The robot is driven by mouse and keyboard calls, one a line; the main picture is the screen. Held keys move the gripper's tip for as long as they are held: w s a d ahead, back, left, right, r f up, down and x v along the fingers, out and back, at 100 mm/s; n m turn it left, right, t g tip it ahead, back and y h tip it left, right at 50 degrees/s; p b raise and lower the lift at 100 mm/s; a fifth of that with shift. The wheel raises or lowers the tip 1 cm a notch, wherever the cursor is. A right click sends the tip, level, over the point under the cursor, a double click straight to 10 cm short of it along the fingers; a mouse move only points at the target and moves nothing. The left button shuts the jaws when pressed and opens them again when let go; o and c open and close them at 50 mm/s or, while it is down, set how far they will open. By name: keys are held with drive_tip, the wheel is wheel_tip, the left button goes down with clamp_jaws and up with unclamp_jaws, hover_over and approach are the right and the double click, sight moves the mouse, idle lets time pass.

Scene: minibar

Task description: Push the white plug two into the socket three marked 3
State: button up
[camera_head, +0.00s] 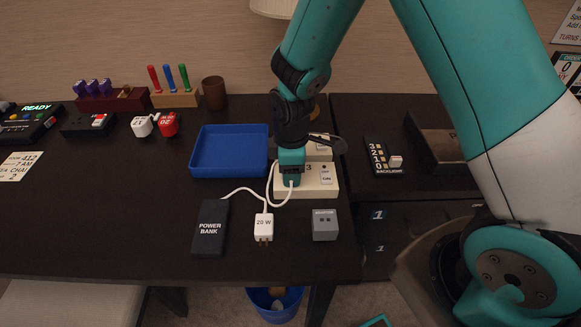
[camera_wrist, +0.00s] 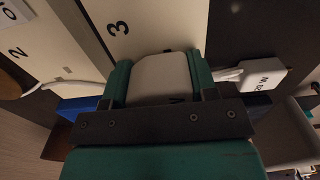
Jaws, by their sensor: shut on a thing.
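My gripper (camera_head: 291,172) is shut on the white plug two (camera_wrist: 160,76), which sits between the green fingers in the wrist view. The head view mostly hides the plug behind the gripper. The gripper points down over the cream socket three (camera_head: 308,191), whose printed 3 shows beside it. In the wrist view the socket panel marked 3 (camera_wrist: 122,30) lies right at the plug's far end. I cannot tell whether the prongs are in the holes. A panel marked 2 (camera_wrist: 22,55) lies to its left.
A white 20 W charger (camera_head: 264,222) with a white cable lies in front, between a black power bank (camera_head: 210,228) and a grey adaptor (camera_head: 325,225). A blue tray (camera_head: 228,171) stands left of the sockets. A backlight switch panel (camera_head: 382,158) is to the right.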

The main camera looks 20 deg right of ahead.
drive_tip(key=o, duration=1.1)
wheel_tip(320, 180, up, 17)
drive_tip(key=p, duration=0.1)
drive_tip(key=shift+r, duration=0.2)
drive_tip(key=s+a+r+m+y+p, duration=0.2)
drive_tip(key=s+r, duration=0.4)
drive_tip(key=s, duration=0.4)
drive_tip(key=s+a+r+m+y+p, duration=0.2)
drive_tip(key=s+r, duration=0.4)
drive_tip(key=s, duration=0.4)
drive_tip(key=a+m, duration=0.1)
drive_tip(key=m, duration=0.1)
drive_tip(key=shift+m+p, duration=0.3)
drive_tip(key=shift+p, duration=0.05)
